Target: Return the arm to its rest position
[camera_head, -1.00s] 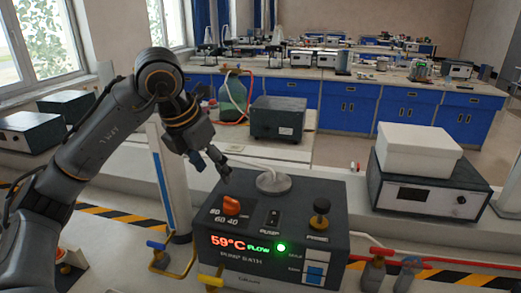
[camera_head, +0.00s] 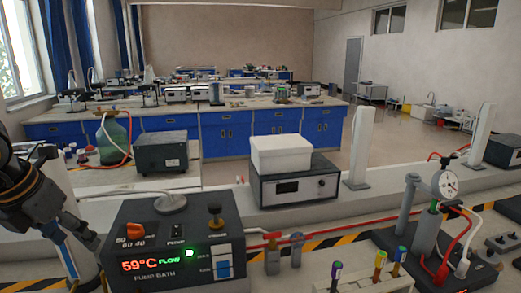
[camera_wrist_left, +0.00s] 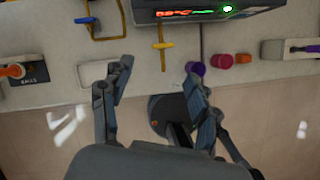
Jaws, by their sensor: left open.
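My left arm comes in at the left edge of the head view, and only its dark wrist and part of the gripper (camera_head: 72,228) show there, beside the pump bath (camera_head: 170,225). In the left wrist view the left gripper (camera_wrist_left: 157,84) has its two fingers spread, with nothing between them. It hangs over the bench's front edge and the floor. The pump bath's front (camera_wrist_left: 205,10) shows at the top of that view. Its display reads 59°C and FLOW, with a green light lit. My right gripper is not in view.
A white box sits on a grey instrument (camera_head: 298,186) behind the pump bath. Coloured-cap tubes (camera_head: 379,264) and a gauge (camera_head: 447,185) stand to the right. In the wrist view, a yellow-handled valve (camera_wrist_left: 162,45) and a purple knob (camera_wrist_left: 196,68) lie near the fingers.

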